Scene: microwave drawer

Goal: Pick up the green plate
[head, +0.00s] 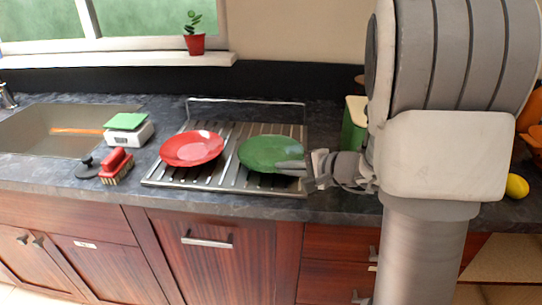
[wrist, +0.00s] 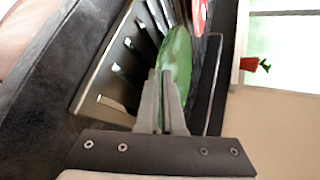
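The green plate (head: 262,152) lies at the right part of the metal drying rack, beside the red plate. My gripper (head: 287,167) reaches in from the right and overlaps the plate's right rim in the head view. In the wrist view the two fingers (wrist: 160,85) are close together at the near rim.
The rack (head: 224,182) stands on the dark counter, with a raised wire bar at its back. The red plate (head: 192,148) lies to the left. A scale (head: 128,133), a red brush (head: 116,165) and the sink (head: 50,130) are farther left. A green container (head: 354,125) stands behind my arm.

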